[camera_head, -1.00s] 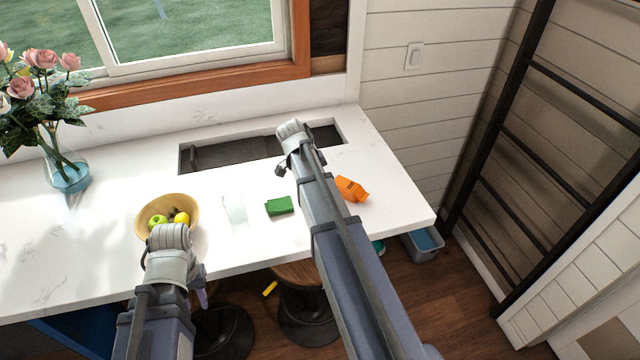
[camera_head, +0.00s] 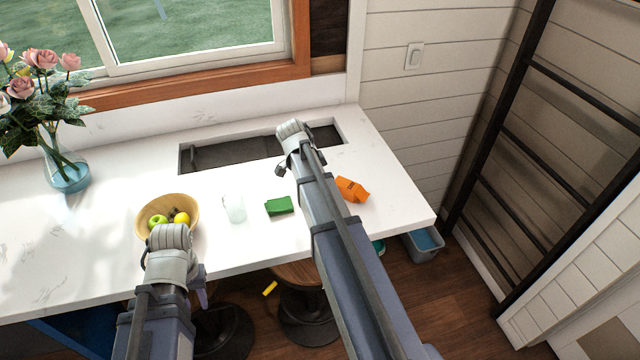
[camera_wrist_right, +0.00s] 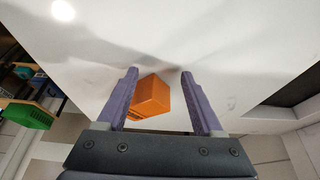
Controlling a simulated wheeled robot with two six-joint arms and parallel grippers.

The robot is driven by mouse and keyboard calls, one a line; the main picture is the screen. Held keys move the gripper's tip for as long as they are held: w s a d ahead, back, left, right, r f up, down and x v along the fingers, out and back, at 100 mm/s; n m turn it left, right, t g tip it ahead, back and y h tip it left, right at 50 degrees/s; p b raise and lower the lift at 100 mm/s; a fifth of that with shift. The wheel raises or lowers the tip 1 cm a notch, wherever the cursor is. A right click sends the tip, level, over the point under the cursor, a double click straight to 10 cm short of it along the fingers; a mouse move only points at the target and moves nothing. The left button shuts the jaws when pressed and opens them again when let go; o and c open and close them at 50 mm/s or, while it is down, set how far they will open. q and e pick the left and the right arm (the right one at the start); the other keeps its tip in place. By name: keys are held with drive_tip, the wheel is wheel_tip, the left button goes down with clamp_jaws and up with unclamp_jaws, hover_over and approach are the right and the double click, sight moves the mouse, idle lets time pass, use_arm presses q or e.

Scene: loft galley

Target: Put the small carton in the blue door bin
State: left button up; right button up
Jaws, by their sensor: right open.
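An orange carton (camera_head: 352,189) lies on the white counter, just right of my right arm in the head view. In the right wrist view the orange carton (camera_wrist_right: 150,97) appears between the two purple fingers of my right gripper (camera_wrist_right: 160,72), which is open; whether they touch it, I cannot tell. In the head view my right gripper is hidden by its arm. My left gripper (camera_head: 201,296) shows only as a bit of purple finger below the counter's front edge, so its opening is unclear.
A green box (camera_head: 279,206), a clear glass (camera_head: 235,208) and a fruit bowl (camera_head: 146,215) stand on the counter (camera_head: 100,250). A vase (camera_head: 68,174) is at left, a sink (camera_head: 235,152) behind.

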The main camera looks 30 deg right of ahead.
drive_tip(key=o, duration=0.3)
drive_tip(key=p+v, duration=0.7)
drive_tip(key=shift+s+a+r, duration=0.25)
drive_tip(key=shift+a+r, duration=0.05)
drive_tip(key=shift+r, duration=0.05)
